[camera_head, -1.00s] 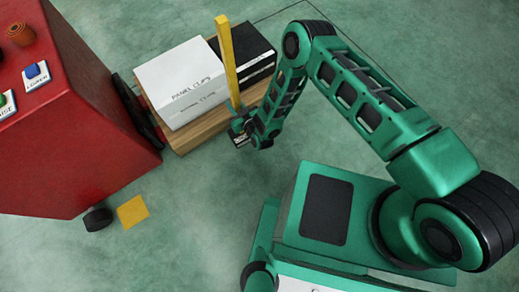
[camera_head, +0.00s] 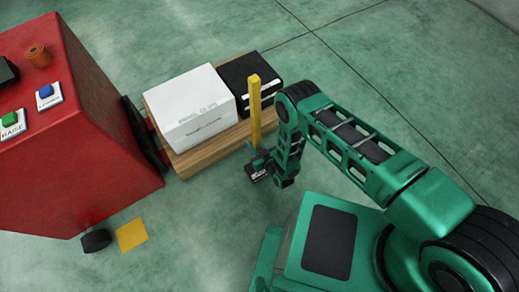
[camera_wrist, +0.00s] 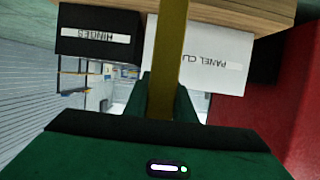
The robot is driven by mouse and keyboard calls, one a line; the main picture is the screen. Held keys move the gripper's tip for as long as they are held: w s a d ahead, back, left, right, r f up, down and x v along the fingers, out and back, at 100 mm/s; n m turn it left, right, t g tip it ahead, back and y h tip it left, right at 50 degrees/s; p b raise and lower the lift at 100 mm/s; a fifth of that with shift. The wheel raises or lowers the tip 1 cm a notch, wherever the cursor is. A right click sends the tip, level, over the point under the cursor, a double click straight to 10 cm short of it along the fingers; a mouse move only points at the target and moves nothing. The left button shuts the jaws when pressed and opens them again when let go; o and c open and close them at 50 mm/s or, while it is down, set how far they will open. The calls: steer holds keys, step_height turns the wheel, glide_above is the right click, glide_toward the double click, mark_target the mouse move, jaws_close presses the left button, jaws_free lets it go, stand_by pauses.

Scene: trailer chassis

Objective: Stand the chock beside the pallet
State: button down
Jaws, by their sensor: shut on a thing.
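The yellow chock (camera_head: 255,108) is a long bar held upright in my gripper (camera_head: 258,163). My gripper is shut on its lower part, and in the wrist view the chock (camera_wrist: 169,60) runs up between the fingers. The wooden pallet (camera_head: 208,150) lies on the floor behind and to the left of my gripper in the head view. It carries a white box (camera_head: 195,115) and a black box (camera_head: 250,80). The chock stands in front of the boxes, near the pallet's right front side. I cannot tell whether its lower end touches the floor.
A red cabinet (camera_head: 100,150) with green and blue buttons stands at the left, close to the pallet. A yellow square (camera_head: 131,234) and a black wheel-like part (camera_head: 96,240) are on the floor by it. Floor to the right of the pallet is clear.

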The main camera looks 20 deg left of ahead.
steer(key=shift+w+d+f, duration=0.15)
steer(key=shift+d+f, duration=0.15)
steer(key=shift+f, duration=0.55)
steer(key=shift+w+d+f, duration=0.15)
steer(key=shift+d+f, duration=0.1)
steer(key=shift+f, duration=0.55)
steer(key=shift+w+d+f, duration=0.15)
steer(key=shift+d+f, duration=0.15)
steer(key=shift+f, duration=0.55)
steer(key=c, duration=1.5)
jaws_free()
steer(key=shift+f, duration=0.1)
steer(key=shift+s+d, duration=0.1)
steer(key=shift+s, duration=0.05)
steer(key=v, duration=1.1)
steer(key=shift+s+d+r, duration=0.25)
